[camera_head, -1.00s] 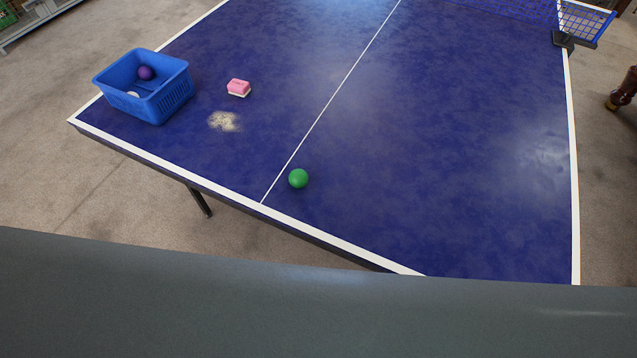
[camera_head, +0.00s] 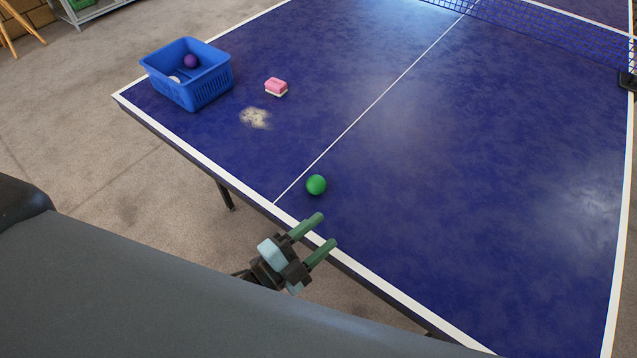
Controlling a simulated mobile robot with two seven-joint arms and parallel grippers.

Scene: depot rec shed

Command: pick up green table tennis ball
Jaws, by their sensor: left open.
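The green table tennis ball (camera_head: 316,184) rests on the blue table tennis table (camera_head: 440,190), just right of the white centre line and close to the near edge. My left gripper (camera_head: 321,233) is at the table's near edge, below the ball in the picture. Its two green fingers are apart and point toward the table, with nothing between them. It is clear of the ball. My right gripper is not in view.
A blue basket (camera_head: 209,90) with a purple ball (camera_head: 190,61) and a white ball (camera_head: 175,79) stands at the table's left corner. A pink and white sponge (camera_head: 276,86) and a pale dusty patch (camera_head: 255,118) lie nearby. The net (camera_head: 540,35) crosses the far end.

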